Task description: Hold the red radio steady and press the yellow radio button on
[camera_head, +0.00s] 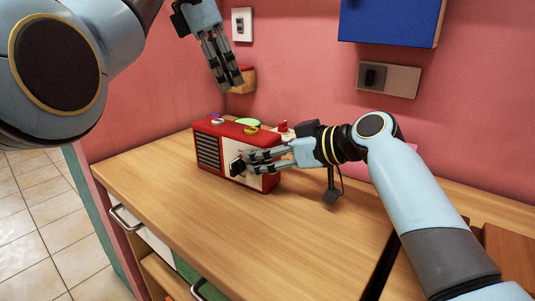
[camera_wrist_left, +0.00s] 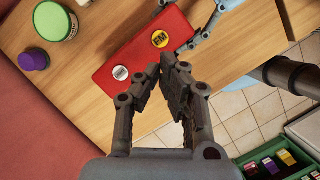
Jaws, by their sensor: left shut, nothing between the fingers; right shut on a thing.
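The red radio (camera_head: 224,130) stands upright on the wooden counter, with a dark speaker grille on its front. The round yellow button (camera_head: 251,129) is on its top toward the right end; it reads FM in the left wrist view (camera_wrist_left: 160,39). A white button (camera_wrist_left: 121,73) is on the top toward the other end. My right gripper (camera_head: 243,161) is shut on the radio at its right end. My left gripper (camera_head: 231,87) is shut and empty, above the radio and apart from it. In the left wrist view its fingers (camera_wrist_left: 165,70) overlap the radio's near edge.
A green-lidded jar (camera_wrist_left: 55,21) and a purple-lidded jar (camera_wrist_left: 33,60) stand behind the radio. The pink wall carries a switch (camera_head: 242,23), a socket plate (camera_head: 388,79) and a blue cabinet (camera_head: 388,20). The counter (camera_head: 200,215) in front is clear.

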